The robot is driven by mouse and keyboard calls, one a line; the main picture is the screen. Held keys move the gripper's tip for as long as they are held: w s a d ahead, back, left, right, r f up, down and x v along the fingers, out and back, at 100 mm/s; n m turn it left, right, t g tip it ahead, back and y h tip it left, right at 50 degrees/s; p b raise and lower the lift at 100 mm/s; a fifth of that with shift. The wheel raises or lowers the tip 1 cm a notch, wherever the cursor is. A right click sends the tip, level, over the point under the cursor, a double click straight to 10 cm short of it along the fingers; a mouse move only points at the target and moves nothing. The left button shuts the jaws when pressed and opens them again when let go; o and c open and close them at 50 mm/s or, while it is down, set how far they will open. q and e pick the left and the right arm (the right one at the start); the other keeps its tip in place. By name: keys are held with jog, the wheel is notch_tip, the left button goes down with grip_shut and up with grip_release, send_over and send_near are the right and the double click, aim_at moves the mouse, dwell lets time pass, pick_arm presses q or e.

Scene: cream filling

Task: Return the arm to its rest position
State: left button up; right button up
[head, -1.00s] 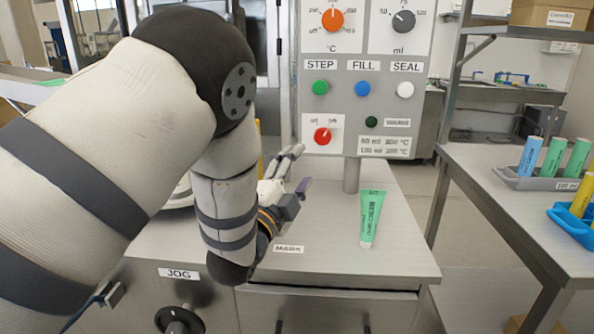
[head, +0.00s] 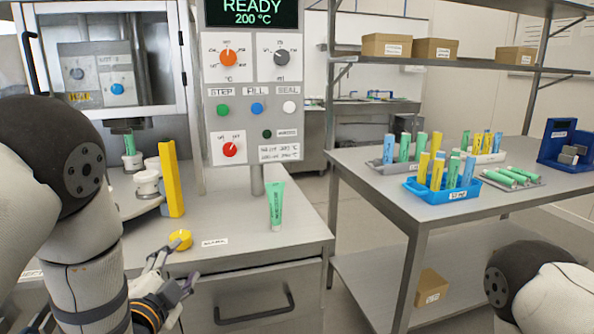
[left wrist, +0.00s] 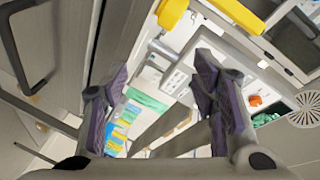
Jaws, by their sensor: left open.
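My left arm comes in from the left of the head view, bent, with its hand low near the front edge of the steel machine counter (head: 235,259). My left gripper (head: 176,272) is open and empty. In the left wrist view its two purple-padded fingers (left wrist: 160,82) stand apart with nothing between them. A green tube (head: 276,205) stands cap down on the counter, well to the right of the gripper and apart from it. My right arm shows only in part at the lower right; its gripper is out of view.
The control panel (head: 250,150) rises behind the counter, its display reading READY 200 °C. A yellow knob (head: 180,239) and a yellow upright bar (head: 171,180) are near the gripper. The right-hand table (head: 370,168) holds a blue rack (head: 442,194) of tubes. Floor between them is clear.

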pick_arm(q)
jog(key=s+a+f+n+g, duration=0.1)
jog(key=s+f+n+g, duration=0.25)
jog(key=s+f, duration=0.4)
jog(key=s+a+f+n+g, duration=0.15)
jog(key=s+f+g, duration=0.3)
jog(key=f, duration=0.65)
jog(key=s+d+f+n+g, duration=0.1)
jog(key=s+f+n+g, duration=0.1)
jog(key=s, duration=0.8)
jog(key=s+f+n+g, duration=0.3)
jog(key=s+g, duration=0.2)
jog(key=s, duration=0.5)
jog(key=s+d+f+n+g, duration=0.1)
jog(key=s+f+n+g, duration=0.1)
jog(key=s, duration=0.8)
jog(key=shift+s+d+f+g, duration=0.25)
jog(key=shift+d+f+g, duration=0.1)
jog(key=shift+f+g, duration=0.3)
jog(key=shift+r, duration=0.1)
